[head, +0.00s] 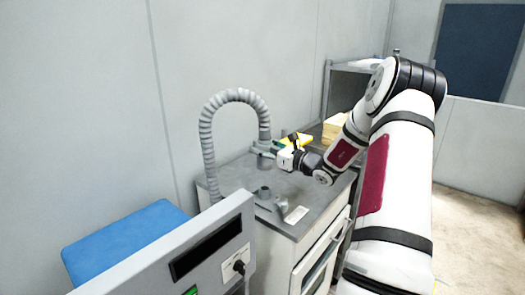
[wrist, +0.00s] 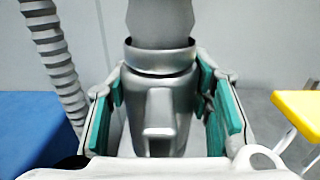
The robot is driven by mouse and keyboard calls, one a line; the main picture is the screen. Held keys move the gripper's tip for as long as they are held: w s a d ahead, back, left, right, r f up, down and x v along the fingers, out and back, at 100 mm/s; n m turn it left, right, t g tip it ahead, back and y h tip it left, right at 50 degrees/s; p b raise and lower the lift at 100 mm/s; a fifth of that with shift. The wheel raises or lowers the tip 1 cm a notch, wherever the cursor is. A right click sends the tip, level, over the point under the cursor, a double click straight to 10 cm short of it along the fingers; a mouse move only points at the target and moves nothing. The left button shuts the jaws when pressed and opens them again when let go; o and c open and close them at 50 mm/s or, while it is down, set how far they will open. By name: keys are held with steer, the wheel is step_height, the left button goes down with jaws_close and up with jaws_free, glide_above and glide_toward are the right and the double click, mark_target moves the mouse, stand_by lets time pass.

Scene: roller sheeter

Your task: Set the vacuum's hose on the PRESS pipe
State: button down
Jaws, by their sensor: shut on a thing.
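The vacuum's ribbed grey hose (head: 207,130) rises at the back left of the grey-topped cabinet, arches over and comes down into a grey end piece (head: 264,143). My gripper (head: 276,152) is shut on this end piece, at the back of the cabinet top. In the wrist view the end piece (wrist: 160,100) stands upright between the teal finger pads, and the hose (wrist: 62,68) runs down at the left. A short grey pipe stub (head: 264,192) stands nearer on the cabinet top. No PRESS lettering is legible, and what lies under the held end is hidden.
The cabinet top (head: 235,174) has a small white label (head: 297,214) near its front. A yellow object (head: 303,139) lies behind my gripper, beside a grey rack (head: 328,95). A blue-topped block (head: 125,240) and a grey panel (head: 215,240) stand at the front left.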

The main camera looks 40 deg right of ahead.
steer(key=b, duration=0.4)
glide_above(264, 188)
steer(key=shift+w+f, duration=0.2)
steer(key=shift+f, duration=3.6)
steer(key=shift+f, duration=1)
steer(key=shift+f+b, duration=0.3)
steer(key=shift+f, duration=0.05)
steer(key=shift+f+b, duration=0.55)
steer(key=shift+f, duration=0.55)
steer(key=c, duration=0.7)
jaws_free()
steer(key=shift+s+f, duration=0.1)
